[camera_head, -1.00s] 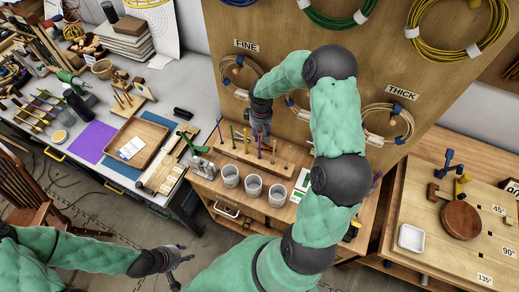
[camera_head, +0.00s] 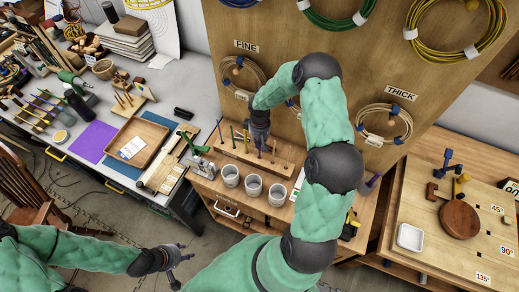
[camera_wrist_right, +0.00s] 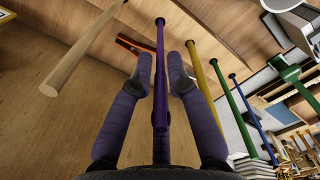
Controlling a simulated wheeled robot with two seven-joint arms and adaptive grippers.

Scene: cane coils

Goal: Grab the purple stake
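The purple stake (camera_wrist_right: 160,70) stands between the two fingers of my right gripper (camera_wrist_right: 160,78) in the right wrist view. The fingers are apart, one on each side, and a small gap shows beside the stake. In the head view my right gripper (camera_head: 259,136) is low over the wooden stake rack (camera_head: 226,149), largely hiding the purple stake. A yellow stake (camera_wrist_right: 200,75), a green stake (camera_wrist_right: 238,115) and a blue stake (camera_wrist_right: 252,115) stand to the right in the wrist view. My left gripper (camera_head: 178,261) is open and empty, away from the rack.
A plain wooden stake (camera_wrist_right: 80,52) is left of the gripper in the wrist view. Several grey cups, including one cup (camera_head: 230,176), stand in front of the rack. A pegboard with cane coils (camera_head: 384,123) rises behind. A bending table (camera_head: 440,262) is at right.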

